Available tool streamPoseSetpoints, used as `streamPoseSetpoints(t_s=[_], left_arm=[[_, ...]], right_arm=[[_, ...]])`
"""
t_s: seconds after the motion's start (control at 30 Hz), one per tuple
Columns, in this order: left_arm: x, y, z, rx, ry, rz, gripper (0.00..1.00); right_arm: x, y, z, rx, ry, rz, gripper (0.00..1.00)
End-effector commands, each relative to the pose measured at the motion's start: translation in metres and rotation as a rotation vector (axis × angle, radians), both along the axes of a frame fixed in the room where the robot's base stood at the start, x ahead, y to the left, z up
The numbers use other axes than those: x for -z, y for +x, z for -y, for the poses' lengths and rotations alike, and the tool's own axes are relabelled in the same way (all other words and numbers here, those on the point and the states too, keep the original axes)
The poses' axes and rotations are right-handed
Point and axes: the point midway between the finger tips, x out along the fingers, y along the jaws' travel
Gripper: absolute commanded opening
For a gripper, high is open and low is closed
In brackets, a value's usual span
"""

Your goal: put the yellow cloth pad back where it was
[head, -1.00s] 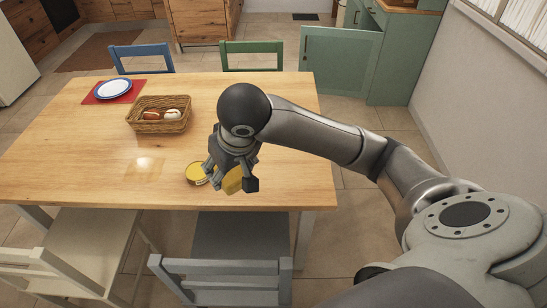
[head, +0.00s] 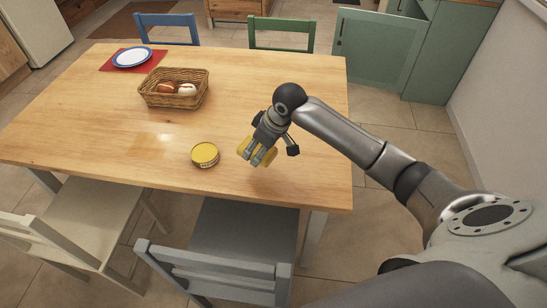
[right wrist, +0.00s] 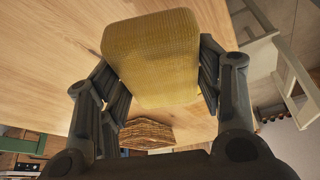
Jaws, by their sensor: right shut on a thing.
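My right gripper (head: 272,152) is shut on the yellow cloth pad (head: 243,147) and holds it over the right front part of the wooden table, right of the yellow-lidded tin. I cannot tell how far the pad is from the tabletop. In the right wrist view the woven yellow pad (right wrist: 155,55) fills the space between the dark fingers (right wrist: 160,85). In the head view the fingers hide part of it. My left gripper is in neither view.
A round tin with a yellow lid (head: 205,154) stands on the table (head: 110,125). A wicker basket (head: 174,101) with a few items is behind it. A blue-rimmed plate (head: 131,57) lies on a red mat (head: 108,66). A grey chair (head: 215,270) stands at the front edge.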

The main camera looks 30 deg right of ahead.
Motion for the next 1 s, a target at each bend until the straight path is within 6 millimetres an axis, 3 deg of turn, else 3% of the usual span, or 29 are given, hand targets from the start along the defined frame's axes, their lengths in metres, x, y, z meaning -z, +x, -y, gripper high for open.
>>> streamPoseSetpoints(t_s=[0.1,0.3,0.53,0.73,1.0], left_arm=[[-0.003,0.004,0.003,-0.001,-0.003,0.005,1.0],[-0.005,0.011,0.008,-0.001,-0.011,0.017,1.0],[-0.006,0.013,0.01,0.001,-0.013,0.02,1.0],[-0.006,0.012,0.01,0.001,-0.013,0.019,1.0],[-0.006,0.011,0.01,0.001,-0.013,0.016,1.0]], right_arm=[[0.023,0.005,0.022,0.004,0.0,-0.005,0.41],[0.05,0.012,0.043,0.001,0.001,-0.001,0.41],[0.063,0.015,0.053,0.002,0.002,-0.001,0.41],[0.091,0.015,0.052,0.001,0.001,-0.001,0.41],[0.093,0.015,0.053,0.0,0.001,0.001,0.41]])
